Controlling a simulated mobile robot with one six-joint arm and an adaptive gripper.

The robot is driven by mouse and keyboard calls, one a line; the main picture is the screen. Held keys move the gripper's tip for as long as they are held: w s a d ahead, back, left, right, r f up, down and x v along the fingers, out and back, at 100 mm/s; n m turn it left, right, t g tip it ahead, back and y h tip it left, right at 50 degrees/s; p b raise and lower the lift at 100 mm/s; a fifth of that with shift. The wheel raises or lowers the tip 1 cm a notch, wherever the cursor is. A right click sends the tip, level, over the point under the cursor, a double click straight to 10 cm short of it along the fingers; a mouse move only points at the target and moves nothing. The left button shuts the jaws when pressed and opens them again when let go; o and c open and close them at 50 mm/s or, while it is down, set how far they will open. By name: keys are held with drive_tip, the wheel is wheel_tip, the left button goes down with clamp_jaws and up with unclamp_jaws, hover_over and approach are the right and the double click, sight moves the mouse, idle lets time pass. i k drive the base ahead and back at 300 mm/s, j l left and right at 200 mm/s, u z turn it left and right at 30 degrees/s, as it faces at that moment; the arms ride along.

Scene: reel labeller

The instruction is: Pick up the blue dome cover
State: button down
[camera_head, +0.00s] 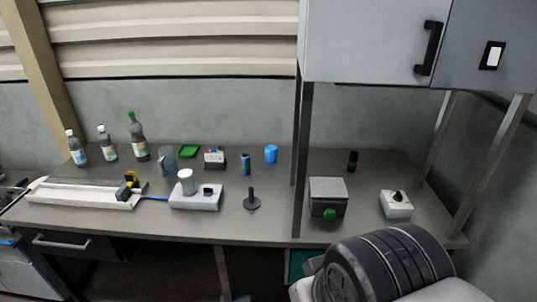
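A small bright blue rounded piece (271,154), which looks like the blue dome cover, stands at the back of the grey bench (130,222), left of the cabinet's front post. Its fine shape is too small to tell. My gripper is not in view. A dark ridged part of my arm with white sections shows at the bottom right, and it hides part of the bench's front edge.
Left of the blue piece are a dark blue can (245,164), a small box (214,158) and a green item (189,151). A black stand (252,200) is in front. A grey box with green knob (328,197) stands right, below an overhead cabinet (370,40).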

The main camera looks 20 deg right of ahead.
sight(271, 151)
drive_tip(key=z, duration=1.75)
drive_tip(key=u, duration=1.35)
drive_tip(key=i+j+u, duration=0.15)
drive_tip(key=i+u, duration=0.15)
drive_tip(key=i, duration=0.5)
drive_tip(key=i+l+u, duration=0.1)
drive_tip(key=i+u, duration=0.2)
drive_tip(key=i, duration=0.55)
